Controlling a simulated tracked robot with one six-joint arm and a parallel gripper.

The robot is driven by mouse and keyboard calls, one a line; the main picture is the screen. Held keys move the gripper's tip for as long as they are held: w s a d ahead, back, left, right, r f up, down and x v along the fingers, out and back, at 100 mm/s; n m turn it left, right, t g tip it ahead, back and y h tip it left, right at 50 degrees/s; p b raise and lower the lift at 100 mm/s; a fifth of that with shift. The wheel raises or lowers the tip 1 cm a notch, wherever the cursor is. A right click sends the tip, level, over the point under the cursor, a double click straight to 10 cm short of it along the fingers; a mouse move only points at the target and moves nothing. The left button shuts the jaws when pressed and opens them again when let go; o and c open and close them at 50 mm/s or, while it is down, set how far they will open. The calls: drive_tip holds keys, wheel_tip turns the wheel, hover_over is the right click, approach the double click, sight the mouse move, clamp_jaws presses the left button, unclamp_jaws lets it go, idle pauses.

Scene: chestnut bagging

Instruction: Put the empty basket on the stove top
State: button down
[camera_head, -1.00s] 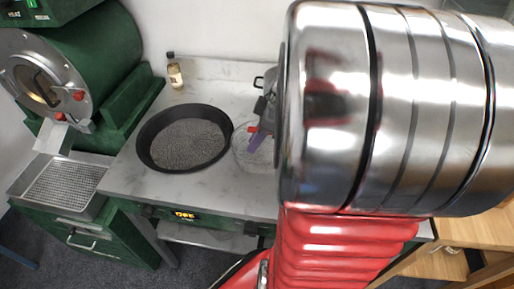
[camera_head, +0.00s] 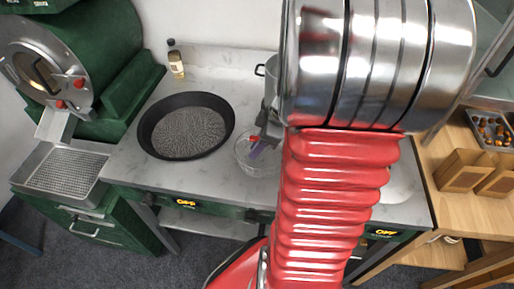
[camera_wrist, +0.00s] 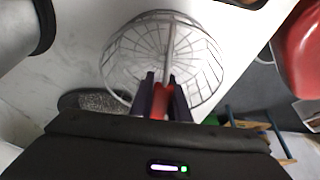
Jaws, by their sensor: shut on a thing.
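The basket (camera_head: 243,160) is a round wire one and looks empty. In the head view it is just right of the black pan, over the pale stove top (camera_head: 130,172). The wrist view shows the basket (camera_wrist: 127,58) from close up, with its wires spread beyond the fingertips. My gripper (camera_head: 258,149) has purple fingers, and in the wrist view (camera_wrist: 162,92) they are shut on the basket's red handle part. I cannot tell whether the basket touches the surface. My arm hides part of the stove top.
A black pan (camera_head: 152,136) with a speckled floor stands left of the basket. A grey pot (camera_head: 272,68) is partly hidden behind my arm. A small bottle (camera_head: 176,66) stands at the back. A wooden table (camera_head: 437,148) with boxes and a tray of chestnuts is at the right.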

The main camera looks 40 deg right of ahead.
drive_tip(key=shift+f, duration=0.25)
drive_tip(key=shift+f, duration=0.1)
drive_tip(key=c, duration=1.7)
unclamp_jaws()
drive_tip(key=v, duration=1.2)
drive_tip(key=shift+w, duration=0.1)
drive_tip(key=shift+s+a+r+m+t+h, duration=0.35)
drive_tip(key=shift+a+r+m, duration=0.8)
drive_tip(key=shift+a, duration=2.95)
drive_tip(key=shift+s+a+r+m+t+h, duration=0.4)
drive_tip(key=shift+a+r+m, duration=0.75)
drive_tip(key=shift+a, duration=2.9)
drive_tip(key=shift+s+a+r+m+t+h, duration=0.2)
drive_tip(key=shift+a+r+m+h, duration=0.9)
drive_tip(key=shift+a, duration=3)
